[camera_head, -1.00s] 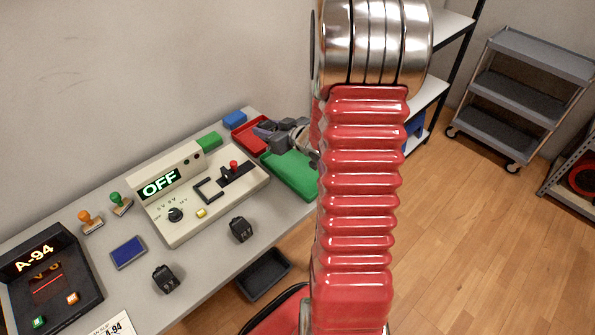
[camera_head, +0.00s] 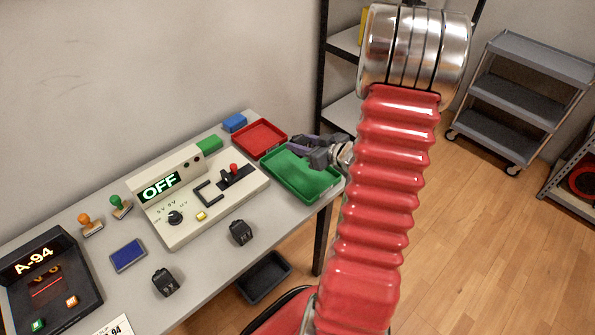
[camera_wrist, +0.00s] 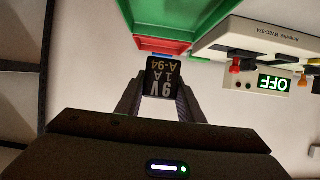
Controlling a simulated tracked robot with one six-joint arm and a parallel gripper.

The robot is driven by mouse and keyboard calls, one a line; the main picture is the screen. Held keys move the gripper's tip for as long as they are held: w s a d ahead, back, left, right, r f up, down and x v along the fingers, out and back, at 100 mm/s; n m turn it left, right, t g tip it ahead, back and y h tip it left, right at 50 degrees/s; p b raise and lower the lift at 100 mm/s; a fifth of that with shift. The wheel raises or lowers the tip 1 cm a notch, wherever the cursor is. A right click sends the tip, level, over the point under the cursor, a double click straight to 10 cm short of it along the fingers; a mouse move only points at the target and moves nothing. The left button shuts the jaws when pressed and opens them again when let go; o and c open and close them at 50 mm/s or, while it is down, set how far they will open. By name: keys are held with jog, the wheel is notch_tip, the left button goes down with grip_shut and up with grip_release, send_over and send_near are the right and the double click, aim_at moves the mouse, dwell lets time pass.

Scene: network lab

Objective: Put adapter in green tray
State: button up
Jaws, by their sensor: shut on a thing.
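My gripper (camera_head: 312,146) is over the far part of the green tray (camera_head: 322,184) in the head view. In the wrist view my gripper (camera_wrist: 160,100) is shut on a black adapter (camera_wrist: 164,78) with the print "9V 1A A-94". The adapter is hidden or too small to make out in the head view. The green tray (camera_wrist: 185,15) shows at the top of the wrist view, beyond the adapter. Two other black adapters stand on the table, one near the tester (camera_head: 241,232) and one further left (camera_head: 165,282).
A red tray (camera_head: 262,136) lies beside the green one. The tester (camera_head: 185,220) reads OFF. A blue pad (camera_head: 128,254), two stamps (camera_head: 90,224) and a console (camera_head: 45,280) showing A-94 are to the left. A dark bin (camera_head: 264,277) is below the table edge.

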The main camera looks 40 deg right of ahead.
send_over(301, 173)
jog(key=shift+w+f, duration=0.15)
jog(key=shift+f, duration=2.55)
jog(key=shift+f, duration=2.05)
jog(key=shift+f, duration=0.1)
jog(key=o, duration=1.2)
jog(key=shift+c, duration=0.2)
jog(key=v, duration=1.2)
